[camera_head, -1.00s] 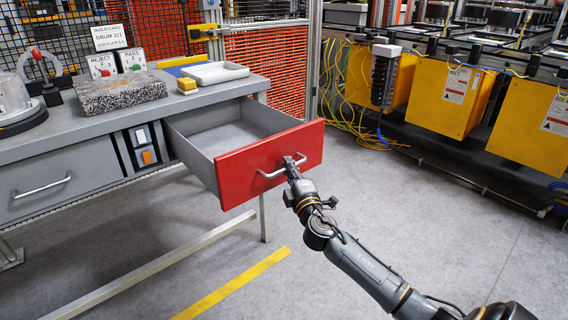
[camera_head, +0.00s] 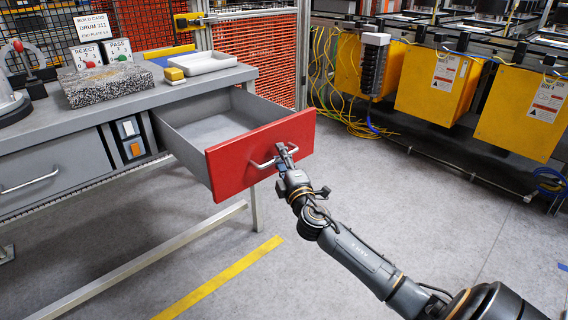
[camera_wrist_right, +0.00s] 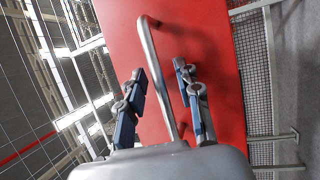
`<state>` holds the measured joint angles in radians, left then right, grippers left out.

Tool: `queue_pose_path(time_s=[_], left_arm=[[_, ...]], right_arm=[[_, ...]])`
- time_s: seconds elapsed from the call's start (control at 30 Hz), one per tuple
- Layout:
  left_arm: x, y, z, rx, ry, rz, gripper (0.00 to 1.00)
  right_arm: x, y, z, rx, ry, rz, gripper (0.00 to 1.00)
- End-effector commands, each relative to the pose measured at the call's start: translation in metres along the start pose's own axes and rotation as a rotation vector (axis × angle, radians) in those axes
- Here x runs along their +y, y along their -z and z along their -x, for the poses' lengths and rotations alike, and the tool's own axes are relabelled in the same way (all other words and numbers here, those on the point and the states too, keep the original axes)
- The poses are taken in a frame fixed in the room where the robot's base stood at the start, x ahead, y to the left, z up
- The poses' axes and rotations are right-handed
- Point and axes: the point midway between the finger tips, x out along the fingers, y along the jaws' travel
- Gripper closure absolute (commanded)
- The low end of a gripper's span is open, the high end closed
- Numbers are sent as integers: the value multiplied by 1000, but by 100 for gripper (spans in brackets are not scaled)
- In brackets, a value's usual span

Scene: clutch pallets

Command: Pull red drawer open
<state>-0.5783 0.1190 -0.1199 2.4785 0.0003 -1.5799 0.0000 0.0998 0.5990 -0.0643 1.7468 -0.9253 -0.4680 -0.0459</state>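The red drawer (camera_head: 235,168) stands open, pulled out of the grey workbench. Its grey inside looks empty. A metal bar handle (camera_head: 262,164) is on its red front. My right gripper (camera_head: 286,154) is at the right part of this handle, in front of the drawer. In the right wrist view the red front (camera_wrist_right: 210,35) fills the middle, and the handle (camera_wrist_right: 152,50) runs between the two fingers of my right gripper (camera_wrist_right: 160,72). The fingers are apart, with gaps to the bar on both sides. My left gripper is not in view.
The workbench (camera_head: 60,130) carries a granite block (camera_head: 105,86), a white tray (camera_head: 202,62) and REJECT and PASS signs. A closed grey drawer (camera_head: 40,178) is at the left. Yellow bins (camera_head: 435,90) stand at the back right. The floor (camera_head: 420,210) beside the drawer is clear.

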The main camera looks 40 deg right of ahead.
Motion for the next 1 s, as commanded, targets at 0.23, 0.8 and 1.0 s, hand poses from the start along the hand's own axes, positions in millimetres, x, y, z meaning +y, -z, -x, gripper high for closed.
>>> queue_pose_path(time_s=[0.23,0.8,1.0], left_arm=[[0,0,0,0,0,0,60],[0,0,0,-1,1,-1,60],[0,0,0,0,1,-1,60]], right_arm=[[-3,0,32,0,5,-2,66],[-1,0,117,0,1,0,66],[0,0,119,0,1,0,66]])
